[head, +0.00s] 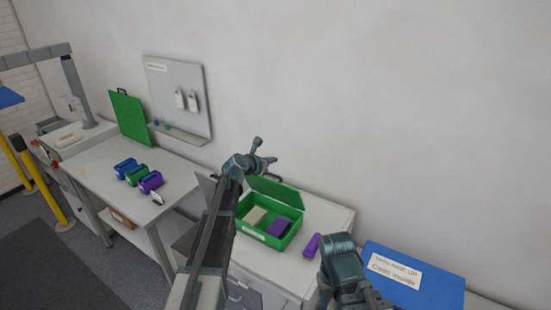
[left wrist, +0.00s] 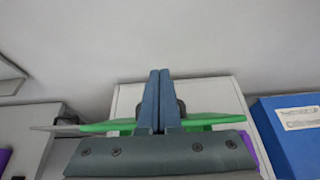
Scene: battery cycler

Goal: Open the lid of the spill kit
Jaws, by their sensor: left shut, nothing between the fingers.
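The spill kit is a green box (head: 283,240) on the white cabinet top in the middle of the head view. Its green lid (head: 280,193) stands raised at the back of the box, and the inside is exposed. A pale block (head: 255,216) and a purple block (head: 279,229) lie in it. My left gripper (head: 271,160) is shut and empty, just above and behind the raised lid. In the left wrist view its closed fingers (left wrist: 160,100) are in front of the lid's green edge (left wrist: 210,120); contact cannot be told. My right gripper is not in view; only part of that arm shows.
A purple item (head: 312,245) lies right of the box. A blue case (head: 415,277) with a white label is farther right. The left bench (head: 110,185) holds several coloured blocks, and a green panel (head: 128,117) stands behind them. The wall is close behind the cabinet.

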